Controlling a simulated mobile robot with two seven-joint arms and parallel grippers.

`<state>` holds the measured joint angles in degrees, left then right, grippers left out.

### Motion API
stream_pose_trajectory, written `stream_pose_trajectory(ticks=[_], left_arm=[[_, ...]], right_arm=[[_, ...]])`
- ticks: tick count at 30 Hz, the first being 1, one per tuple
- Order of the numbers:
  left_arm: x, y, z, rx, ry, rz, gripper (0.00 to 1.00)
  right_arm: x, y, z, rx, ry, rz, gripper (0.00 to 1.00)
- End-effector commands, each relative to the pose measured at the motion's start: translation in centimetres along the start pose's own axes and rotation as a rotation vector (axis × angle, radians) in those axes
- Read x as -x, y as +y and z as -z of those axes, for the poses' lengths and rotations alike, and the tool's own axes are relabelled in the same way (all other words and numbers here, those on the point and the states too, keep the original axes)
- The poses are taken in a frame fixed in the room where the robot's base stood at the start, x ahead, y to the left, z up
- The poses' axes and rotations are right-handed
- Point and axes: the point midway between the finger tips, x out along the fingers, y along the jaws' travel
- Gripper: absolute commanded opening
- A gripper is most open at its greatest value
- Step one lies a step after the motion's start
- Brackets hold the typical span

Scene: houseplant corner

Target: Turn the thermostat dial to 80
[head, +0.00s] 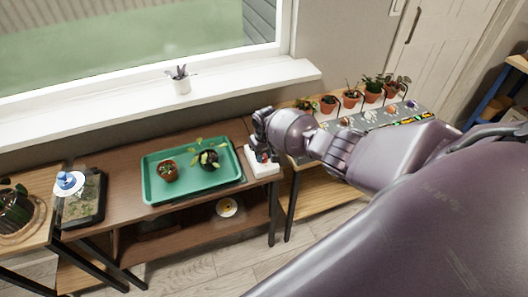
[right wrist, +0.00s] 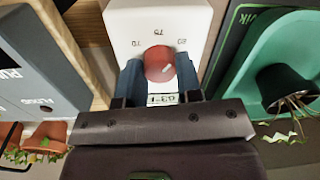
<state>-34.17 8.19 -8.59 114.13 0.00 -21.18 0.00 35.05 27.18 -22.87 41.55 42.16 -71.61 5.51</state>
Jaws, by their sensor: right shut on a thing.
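The thermostat is a white box (head: 259,165) at the right end of the brown table in the head view, partly hidden by my right gripper. In the right wrist view the white box (right wrist: 155,18) fills the top middle, with small numbers printed around its red dial (right wrist: 158,62). In the head view my right gripper (head: 263,150) reaches down over the box. My left gripper is out of view.
A green tray (head: 155,192) with two potted plants stands left of the thermostat. Several potted plants and a grey panel (head: 372,116) stand to the right. A white pot (head: 181,86) is on the windowsill. A dark tray (head: 85,218) with a blue-topped bottle is at left.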

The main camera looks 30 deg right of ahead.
Motion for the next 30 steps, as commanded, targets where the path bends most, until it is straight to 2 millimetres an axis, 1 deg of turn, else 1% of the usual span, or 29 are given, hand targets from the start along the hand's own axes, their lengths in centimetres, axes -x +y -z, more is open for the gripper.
stream_pose_trajectory(ticks=[1,3,12,29,30], left_arm=[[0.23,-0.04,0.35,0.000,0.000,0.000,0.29],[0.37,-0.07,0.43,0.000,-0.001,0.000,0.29],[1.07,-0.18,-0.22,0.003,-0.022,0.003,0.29],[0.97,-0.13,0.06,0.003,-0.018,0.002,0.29],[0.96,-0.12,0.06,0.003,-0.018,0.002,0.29]], right_arm=[[0.11,-0.06,-0.09,-0.034,-0.001,0.002,0.09],[0.07,-0.08,-0.11,-0.078,0.000,0.002,0.09],[-0.02,-0.01,-0.10,-0.200,0.006,0.001,0.09],[-0.06,0.00,-0.05,-0.229,0.009,0.000,0.09],[-0.06,0.00,-0.05,-0.229,0.009,0.000,0.36]])
